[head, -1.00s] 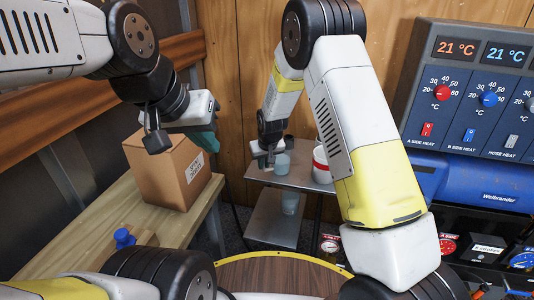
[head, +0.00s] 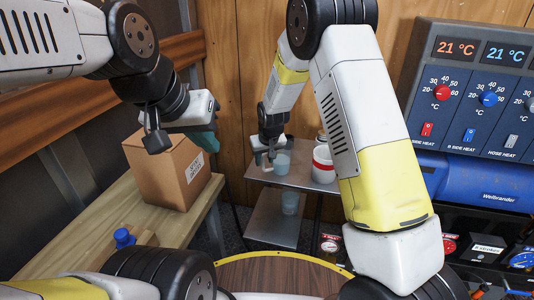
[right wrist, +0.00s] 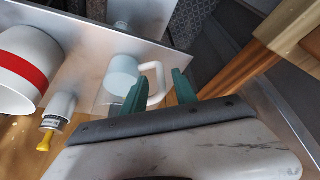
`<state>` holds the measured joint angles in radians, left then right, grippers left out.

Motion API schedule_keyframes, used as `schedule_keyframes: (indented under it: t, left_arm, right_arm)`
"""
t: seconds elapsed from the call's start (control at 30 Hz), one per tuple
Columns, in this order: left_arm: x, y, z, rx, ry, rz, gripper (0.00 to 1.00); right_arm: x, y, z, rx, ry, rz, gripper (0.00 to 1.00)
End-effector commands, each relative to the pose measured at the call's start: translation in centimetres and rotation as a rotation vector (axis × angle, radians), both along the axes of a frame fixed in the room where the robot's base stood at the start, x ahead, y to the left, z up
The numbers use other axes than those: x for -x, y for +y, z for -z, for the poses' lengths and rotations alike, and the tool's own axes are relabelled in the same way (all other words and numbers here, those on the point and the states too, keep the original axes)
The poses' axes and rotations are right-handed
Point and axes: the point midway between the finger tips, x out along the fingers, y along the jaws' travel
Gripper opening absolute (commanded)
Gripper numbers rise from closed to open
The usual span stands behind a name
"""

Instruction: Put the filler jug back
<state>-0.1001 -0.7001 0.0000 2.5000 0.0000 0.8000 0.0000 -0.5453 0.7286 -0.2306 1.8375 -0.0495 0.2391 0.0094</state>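The filler jug (head: 282,163), pale blue, stands upright on the top of a small metal stand. In the right wrist view the jug (right wrist: 123,76) shows with its white handle (right wrist: 157,75). My right gripper (head: 265,160) is beside it on the handle side. In the right wrist view its teal fingers (right wrist: 160,88) are spread apart, with the handle at the gap between them; they do not look closed on it. My left gripper (head: 203,140) hangs at the left by a cardboard box, far from the jug; its finger gap is hidden.
A white container with a red band (head: 323,165) stands right of the jug. A small bottle with a yellow tip (right wrist: 56,118) is near it. The stand's lower shelf (head: 270,230) shows another pale blue shape. The cardboard box (head: 165,172) sits on a wooden bench.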

Motion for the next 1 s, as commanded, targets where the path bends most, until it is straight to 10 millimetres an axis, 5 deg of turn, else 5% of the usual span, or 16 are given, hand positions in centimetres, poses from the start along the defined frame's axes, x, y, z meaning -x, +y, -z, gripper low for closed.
schedule_keyframes:
  t: [0.3, 0.63, 0.77, 1.0]
  left_arm:
    - [0.0, 0.0, 0.0, 0.0, 0.0, 0.0, 0.0]
    - [0.0, 0.0, 0.0, 0.0, 0.0, 0.0, 0.0]
    - [0.0, 0.0, 0.0, 0.0, 0.0, 0.0, 0.0]
    - [0.0, 0.0, 0.0, 0.0, 0.0, 0.0, 0.0]
  right_arm:
    - [2.5, -0.9, -6.3, -0.002, -0.002, 0.0, 0.34]
    - [3.9, -2.1, -9.8, -0.016, 0.0, 0.016, 0.34]
    - [5.6, -4.7, -13.2, -0.059, 0.001, 0.058, 0.34]
    - [11.6, -10.7, -20.3, -0.148, -0.004, 0.14, 0.34]
